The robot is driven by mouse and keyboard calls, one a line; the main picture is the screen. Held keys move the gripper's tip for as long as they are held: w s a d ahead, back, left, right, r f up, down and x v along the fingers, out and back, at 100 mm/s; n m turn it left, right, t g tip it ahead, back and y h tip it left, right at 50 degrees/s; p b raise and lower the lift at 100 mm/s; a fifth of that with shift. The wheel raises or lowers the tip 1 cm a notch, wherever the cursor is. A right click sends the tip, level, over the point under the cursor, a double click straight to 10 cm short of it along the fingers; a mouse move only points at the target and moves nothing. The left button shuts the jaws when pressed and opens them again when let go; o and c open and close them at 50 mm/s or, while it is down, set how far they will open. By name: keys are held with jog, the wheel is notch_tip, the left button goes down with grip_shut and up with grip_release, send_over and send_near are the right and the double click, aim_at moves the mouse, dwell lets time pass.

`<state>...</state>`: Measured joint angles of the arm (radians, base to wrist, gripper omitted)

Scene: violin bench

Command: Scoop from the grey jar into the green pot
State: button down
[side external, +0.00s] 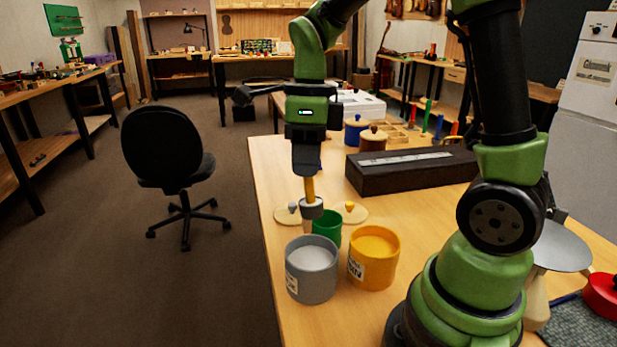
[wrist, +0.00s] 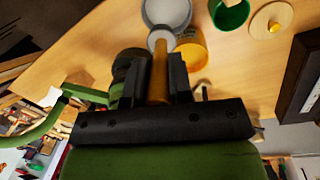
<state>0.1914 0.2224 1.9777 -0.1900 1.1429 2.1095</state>
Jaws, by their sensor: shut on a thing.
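The grey jar (side external: 311,276) stands open near the table's left edge, with pale contents and a label. The small green pot (side external: 327,226) stands open just behind it. My gripper (side external: 306,170) points down and is shut on the yellow handle of a scoop (side external: 310,200). The scoop's grey cup hangs above the table, beside and partly in front of the green pot's left rim in the side view. In the wrist view the scoop (wrist: 159,65) overlaps the grey jar's near rim (wrist: 165,10), and the green pot (wrist: 229,15) is to the right. What the cup holds cannot be seen.
A yellow jar (side external: 374,258) with yellow contents stands right of the grey jar. Two round lids (side external: 350,212) lie behind the pots. A long dark box (side external: 412,170) and lidded blue (side external: 356,131) and brown (side external: 373,139) pots stand farther back.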

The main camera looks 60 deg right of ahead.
jog(key=d+f+t, duration=0.2)
jog(key=d+f, duration=0.1)
jog(key=d, duration=0.8)
jog(key=w+a+f+g+h, duration=0.1)
jog(key=w+f+g+h, duration=0.3)
jog(key=g, duration=0.5)
notch_tip(320, 180, down, 3)
jog(key=shift+w+a+r+g, duration=0.2)
jog(key=shift+w+g, duration=0.1)
jog(key=shift+w, duration=0.7)
